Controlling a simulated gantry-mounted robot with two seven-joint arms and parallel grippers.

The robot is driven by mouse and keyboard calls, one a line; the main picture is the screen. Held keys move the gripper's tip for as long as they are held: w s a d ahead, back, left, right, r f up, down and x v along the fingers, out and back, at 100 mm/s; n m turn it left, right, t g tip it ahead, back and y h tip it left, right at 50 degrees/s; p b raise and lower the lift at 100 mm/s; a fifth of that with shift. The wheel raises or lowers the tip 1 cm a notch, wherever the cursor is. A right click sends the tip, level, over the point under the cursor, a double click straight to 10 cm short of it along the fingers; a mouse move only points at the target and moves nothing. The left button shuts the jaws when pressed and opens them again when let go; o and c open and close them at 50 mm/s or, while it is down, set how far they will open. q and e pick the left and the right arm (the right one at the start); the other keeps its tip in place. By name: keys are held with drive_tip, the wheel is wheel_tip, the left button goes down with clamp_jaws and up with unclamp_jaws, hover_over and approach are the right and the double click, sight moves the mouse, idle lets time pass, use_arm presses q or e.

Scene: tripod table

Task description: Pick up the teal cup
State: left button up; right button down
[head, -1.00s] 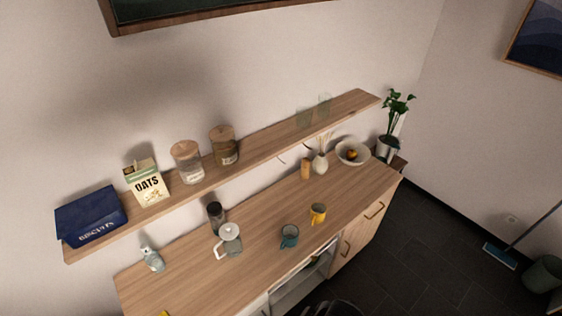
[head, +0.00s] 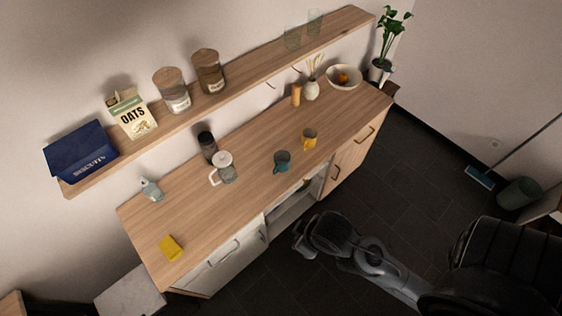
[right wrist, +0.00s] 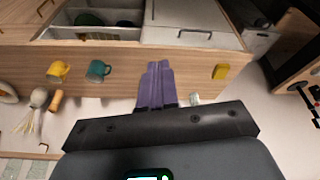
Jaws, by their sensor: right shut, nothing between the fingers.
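The teal cup (head: 283,161) stands upright on the wooden counter near its front edge, left of the yellow cup (head: 309,138). It also shows in the right wrist view (right wrist: 97,71), to the left of my fingers. My right gripper (right wrist: 156,68) has purple fingers closed together with nothing between them, apart from the cup. In the head view my right arm comes in from the lower right, and its end (head: 303,240) is in front of the counter, below and right of the cup. My left gripper is not in view.
A glass jug (head: 224,168) and a dark bottle (head: 207,145) stand left of the cup. A yellow sponge (head: 171,247) lies at the counter's left end. A shelf (head: 245,81) with jars runs above. Counter between jug and teal cup is clear.

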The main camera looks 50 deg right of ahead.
idle(0.3)
unclamp_jaws()
idle(0.5)
drive_tip(key=shift+w, duration=0.1)
